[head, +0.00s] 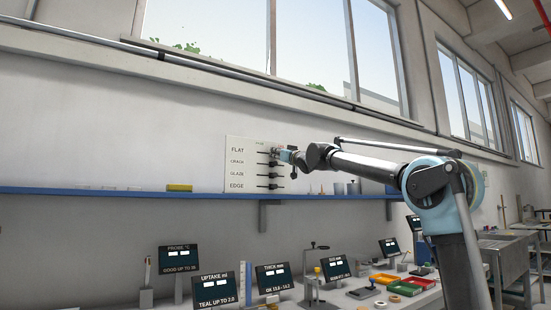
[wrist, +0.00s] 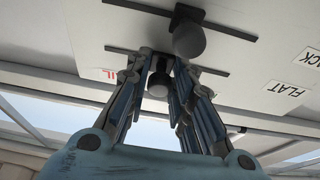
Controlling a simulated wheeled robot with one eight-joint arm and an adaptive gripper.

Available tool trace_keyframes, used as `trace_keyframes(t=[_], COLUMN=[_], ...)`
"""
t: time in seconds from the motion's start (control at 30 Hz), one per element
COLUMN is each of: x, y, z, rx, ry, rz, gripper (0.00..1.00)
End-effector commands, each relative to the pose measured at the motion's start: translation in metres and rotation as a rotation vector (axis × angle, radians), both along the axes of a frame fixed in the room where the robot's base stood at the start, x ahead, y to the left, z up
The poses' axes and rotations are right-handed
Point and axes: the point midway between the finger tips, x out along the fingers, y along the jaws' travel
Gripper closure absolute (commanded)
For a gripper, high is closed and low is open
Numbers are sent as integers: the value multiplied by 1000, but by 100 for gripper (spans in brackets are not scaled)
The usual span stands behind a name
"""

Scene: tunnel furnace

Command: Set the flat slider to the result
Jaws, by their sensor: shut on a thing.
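The white slider board (head: 246,178) hangs on the wall above the blue shelf, with rows labelled FLAT, CRACK, GLAZE and EDGE. My gripper (head: 280,153) is at the right part of the FLAT row and covers its slider in the head view. In the wrist view, which looks inverted, my gripper (wrist: 163,68) is shut on the dark knob of the flat slider (wrist: 158,86), near the middle of its slot. The FLAT label (wrist: 289,93) is at the right. A partly hidden red label (wrist: 106,73) is at the slot's left end.
The crack slider's knob (wrist: 189,40) stands close beside my fingers, near the middle of its slot. The blue shelf (head: 120,191) runs below the board with a yellow block (head: 179,187) on it. Display screens (head: 214,289) and coloured trays (head: 404,288) stand on the bench below.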

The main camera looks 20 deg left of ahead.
Motion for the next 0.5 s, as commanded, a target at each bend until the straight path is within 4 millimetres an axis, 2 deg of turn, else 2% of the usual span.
trace_keyframes(t=[0.5], x=[16], y=[-14], z=[0], rx=[0], ry=[-2], rz=[-1], gripper=[92])
